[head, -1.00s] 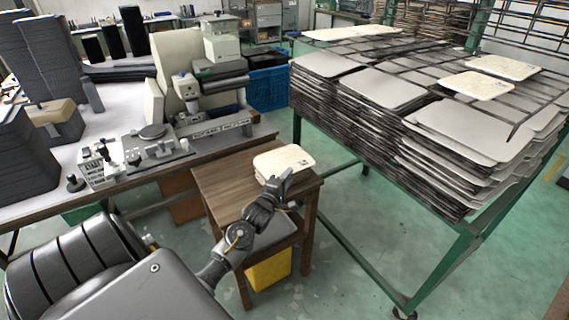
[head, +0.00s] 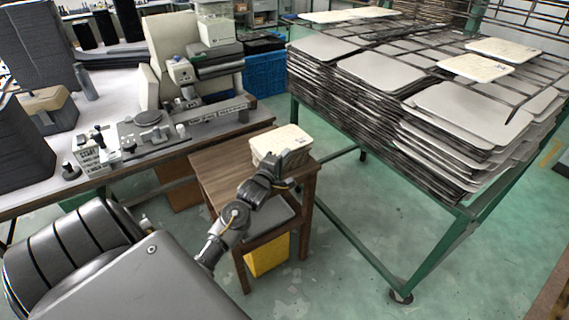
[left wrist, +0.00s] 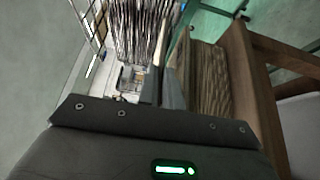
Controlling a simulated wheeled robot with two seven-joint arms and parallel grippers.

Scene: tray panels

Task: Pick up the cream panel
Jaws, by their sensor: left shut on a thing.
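The cream panel (head: 280,138) is above the wooden stool at the centre of the head view, slightly tilted. My left gripper (head: 276,172) is shut on its near edge. Below the panel, the side of a pale stack (head: 296,159) shows on the stool; the gripper and panel hide part of it. In the left wrist view the held panel (left wrist: 160,42) is seen edge-on as a thin pale strip between the fingers (left wrist: 168,75). The layered stack (left wrist: 207,80) stands beside it. My right gripper is not in view.
The wooden stool (head: 213,172) stands between the workbench (head: 150,160) and a green-framed rack (head: 440,250) of grey panels. More cream panels (head: 475,67) lie on the rack's top. A yellow bin (head: 268,256) is under the stool. Floor is clear between stool and rack.

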